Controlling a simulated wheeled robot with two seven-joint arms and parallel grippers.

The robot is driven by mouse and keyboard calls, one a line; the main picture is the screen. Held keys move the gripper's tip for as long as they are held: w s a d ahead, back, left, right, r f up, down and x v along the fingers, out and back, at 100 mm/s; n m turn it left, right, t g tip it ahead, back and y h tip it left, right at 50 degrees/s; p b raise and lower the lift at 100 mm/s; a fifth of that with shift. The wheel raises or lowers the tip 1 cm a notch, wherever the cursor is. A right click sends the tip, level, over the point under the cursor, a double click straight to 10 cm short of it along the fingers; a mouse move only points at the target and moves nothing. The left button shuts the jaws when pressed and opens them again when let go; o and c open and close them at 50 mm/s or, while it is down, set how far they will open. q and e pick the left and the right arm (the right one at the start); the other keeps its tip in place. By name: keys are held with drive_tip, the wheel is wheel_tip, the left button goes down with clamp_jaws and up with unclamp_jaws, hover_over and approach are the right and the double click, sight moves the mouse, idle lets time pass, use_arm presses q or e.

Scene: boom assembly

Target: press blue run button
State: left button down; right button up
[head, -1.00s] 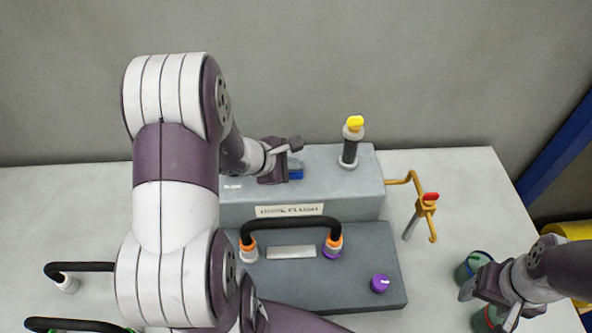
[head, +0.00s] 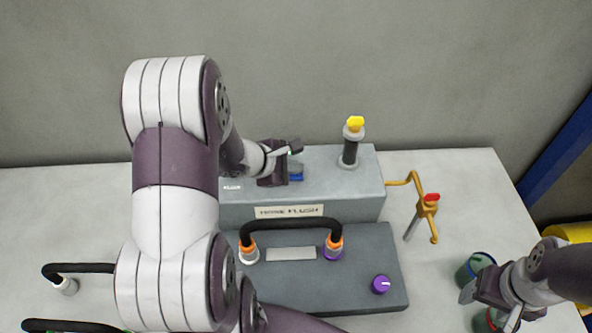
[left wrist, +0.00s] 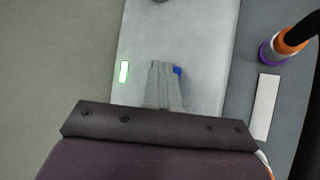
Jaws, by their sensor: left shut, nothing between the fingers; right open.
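The blue run button (head: 296,178) is on top of the grey flush box (head: 340,205), partly hidden by my left gripper (head: 296,149) in the head view. My left gripper is shut and empty above the button. In the left wrist view, the shut fingertips (left wrist: 163,64) lie just left of the blue button (left wrist: 177,71), of which only a small part shows. I cannot tell whether they touch it. A green light (left wrist: 124,72) is lit on the box top. My right gripper (head: 490,305) is open at the lower right, near the cups.
A black post with a yellow top (head: 352,145) stands on the box, right of the button. A lower grey panel (head: 370,255) in front carries a black hose (head: 290,224) and a purple knob (head: 381,284). A yellow pipe with a red handle (head: 431,198) is at right.

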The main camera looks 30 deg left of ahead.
sight(293, 176)
use_arm(q)
drive_tip(key=shift+r+p, duration=0.5)
drive_tip(key=shift+r, duration=0.4)
wheel_tip(293, 176, up, 5)
drive_tip(key=p, duration=0.3)
drive_tip(key=shift+p, duration=0.35)
drive_tip(key=shift+f, duration=0.1)
